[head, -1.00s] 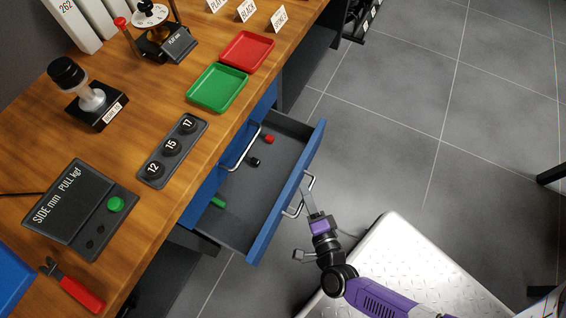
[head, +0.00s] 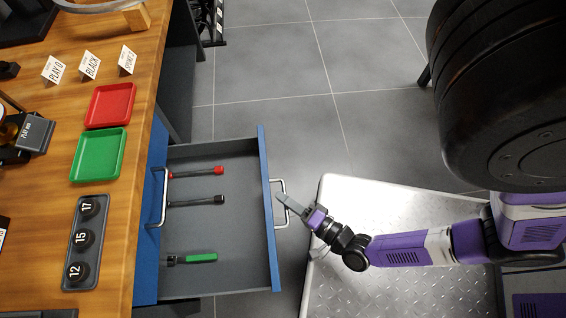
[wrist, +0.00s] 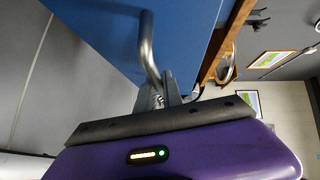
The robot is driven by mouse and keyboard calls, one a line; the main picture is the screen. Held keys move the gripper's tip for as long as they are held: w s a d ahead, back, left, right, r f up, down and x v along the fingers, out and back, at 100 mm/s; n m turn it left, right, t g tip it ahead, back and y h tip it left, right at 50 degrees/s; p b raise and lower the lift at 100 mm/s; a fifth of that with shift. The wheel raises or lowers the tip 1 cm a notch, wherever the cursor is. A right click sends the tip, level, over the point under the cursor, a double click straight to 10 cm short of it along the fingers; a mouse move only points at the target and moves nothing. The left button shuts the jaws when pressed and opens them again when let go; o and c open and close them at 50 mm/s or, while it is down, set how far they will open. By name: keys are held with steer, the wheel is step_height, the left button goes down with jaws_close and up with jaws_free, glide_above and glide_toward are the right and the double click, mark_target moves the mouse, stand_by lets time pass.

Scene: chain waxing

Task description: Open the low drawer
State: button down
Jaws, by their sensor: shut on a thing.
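The low drawer (head: 225,272) stands pulled out from under the bench, with its grey inside in view. Its blue front (head: 267,200) carries a silver bar handle (head: 284,187). My gripper (head: 283,198) is at this handle and shut on it. The wrist view shows the handle (wrist: 148,50) running down from the blue front (wrist: 120,22) to the fingers. Inside the drawer lie a red-handled tool (head: 197,172), a black-handled tool (head: 197,201) and a green-handled tool (head: 196,258), apart from one another.
Another handle (head: 161,197) is on the blue drawer front above. The wooden bench (head: 118,230) holds a green tray (head: 98,155), a red tray (head: 110,105) and a numbered holder (head: 88,272). A large black wheel (head: 500,95) hangs at upper right. Tiled floor (head: 270,70) is clear beyond the drawer.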

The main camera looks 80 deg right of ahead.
steer(key=c, duration=1.5)
jaws_free()
steer(key=shift+s+a, duration=0.1)
steer(key=p+v, duration=0.1)
steer(key=v, duration=0.6)
steer(key=shift+s+a+p, duration=0.15)
steer(key=shift+s+p, duration=0.15)
steer(key=w+a+r+n+y, duration=0.2)
steer(key=r+n+y, duration=0.1)
steer(key=r+n, duration=0.55)
steer(key=w+a+r+n+y, duration=0.2)
steer(key=r+n, duration=0.4)
steer(key=r, duration=0.5)
steer(key=w+a+r+n+y, duration=0.1)
steer(key=w+r+n+y, duration=0.15)
steer(key=r+n, duration=0.6)
steer(key=shift+m, duration=0.6)
steer(key=r+p, duration=3.1)
steer(key=shift+s+a, duration=0.15)
steer(key=shift+s, duration=0.1)
